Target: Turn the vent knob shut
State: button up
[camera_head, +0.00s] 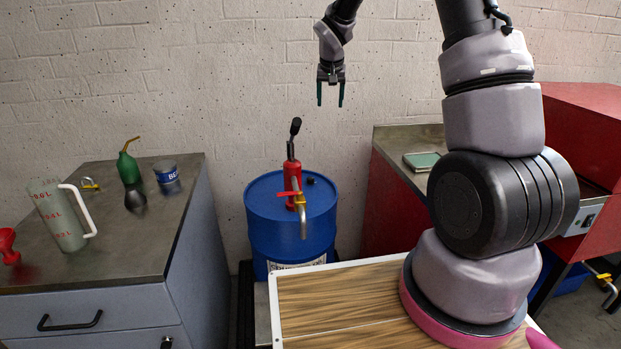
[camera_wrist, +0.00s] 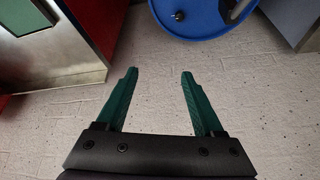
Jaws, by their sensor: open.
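A blue drum (camera_head: 262,222) stands against the wall. A small dark knob (camera_head: 310,181) sits on its lid near the right rim, probably the vent knob; its turn position is too small to tell. The knob (camera_wrist: 179,15) also shows in the wrist view, on the drum lid (camera_wrist: 200,18) at the top edge. My gripper (camera_head: 331,103) is open and empty, pointing down, well above the drum and slightly right of the knob. In the wrist view both green fingers (camera_wrist: 158,75) are apart with nothing between them.
A red hand pump (camera_head: 292,172) with a black handle and a metal spout rises from the lid, left of the knob. A grey cabinet (camera_head: 120,235) with a jug, green oil can and blue tin stands left. A red-sided bench (camera_head: 385,215) stands right.

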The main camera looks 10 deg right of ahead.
jog(key=w+a+f, duration=0.2)
jog(key=w+f, duration=0.1)
jog(key=f, duration=0.4)
jog(key=w+a+f, duration=0.1)
jog(key=w+f, duration=0.2)
jog(key=f, duration=0.5)
jog(key=n, duration=0.1)
send_near(311, 179)
jog(key=x, duration=0.8)
jog(key=shift+w+f, duration=0.25)
jog(key=shift+w, duration=0.05)
jog(key=shift+g, duration=0.3)
grip_shut()
